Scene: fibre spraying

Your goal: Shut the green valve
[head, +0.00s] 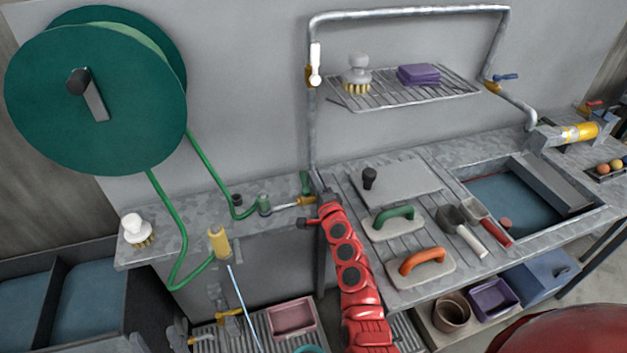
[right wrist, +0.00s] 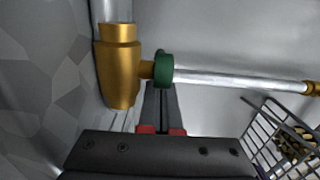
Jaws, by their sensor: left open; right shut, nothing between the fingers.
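The green valve handle (head: 305,182) sits on a brass fitting (head: 307,201) at the foot of the metal pipe frame on the wall. In the head view it points up, beside the upright pipe. In the right wrist view the green part (right wrist: 163,70) shows as a round end beside the large brass fitting (right wrist: 118,72). My right gripper (right wrist: 161,90) is shut and empty, its dark fingertips right at the green part; I cannot tell whether they touch it. My red right arm (head: 350,265) reaches up to it in the head view. My left gripper is not in view.
Other levers on the pipework are white (head: 315,64), blue (head: 505,77) and red (head: 593,104). A wire shelf (head: 405,95) holds a brush and purple block. A green hose reel (head: 90,100) hangs left. Trowels and floats lie on the bench right of my arm.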

